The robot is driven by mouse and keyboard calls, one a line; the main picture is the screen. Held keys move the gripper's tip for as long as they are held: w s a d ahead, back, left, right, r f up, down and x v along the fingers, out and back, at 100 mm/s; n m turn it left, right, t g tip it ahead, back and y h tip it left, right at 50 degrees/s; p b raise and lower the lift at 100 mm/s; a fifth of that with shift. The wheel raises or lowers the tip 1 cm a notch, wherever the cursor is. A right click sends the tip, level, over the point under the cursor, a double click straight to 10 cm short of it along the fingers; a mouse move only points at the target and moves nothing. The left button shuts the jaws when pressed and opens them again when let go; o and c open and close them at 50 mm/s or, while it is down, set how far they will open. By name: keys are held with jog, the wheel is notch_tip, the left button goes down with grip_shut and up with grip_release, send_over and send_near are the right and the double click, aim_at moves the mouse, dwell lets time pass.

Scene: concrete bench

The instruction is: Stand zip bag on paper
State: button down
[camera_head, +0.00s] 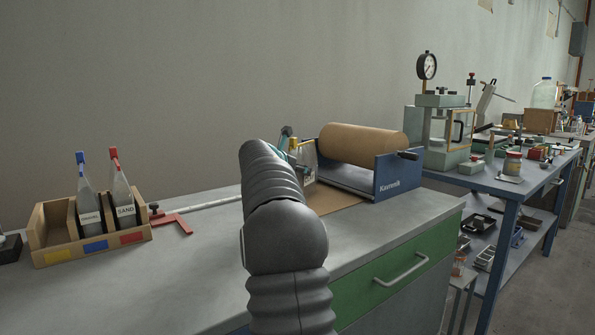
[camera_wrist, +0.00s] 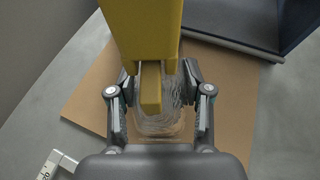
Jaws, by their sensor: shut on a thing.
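The zip bag (camera_head: 309,160) is clear with a yellow closure at its top and stands upright over the brown paper (camera_head: 335,198). In the wrist view, the yellow closure (camera_wrist: 145,35) rises between my fingers, and the clear bag body (camera_wrist: 160,125) shows below it over the paper (camera_wrist: 88,98). My gripper (camera_wrist: 157,100) is shut on the bag, one finger on each side. In the head view my arm hides most of my gripper and part of the bag. I cannot tell whether the bag's base touches the paper.
The paper roll (camera_head: 362,145) sits in a blue dispenser (camera_head: 398,174) right of the bag. A bar clamp with red jaws (camera_head: 172,221) lies between. The bench front is clear.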

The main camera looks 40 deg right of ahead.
jog(key=shift+c, duration=2.4)
grip_release()
jog(key=shift+r, duration=0.2)
jog(key=v, duration=1.2)
jog(key=shift+f, duration=0.15)
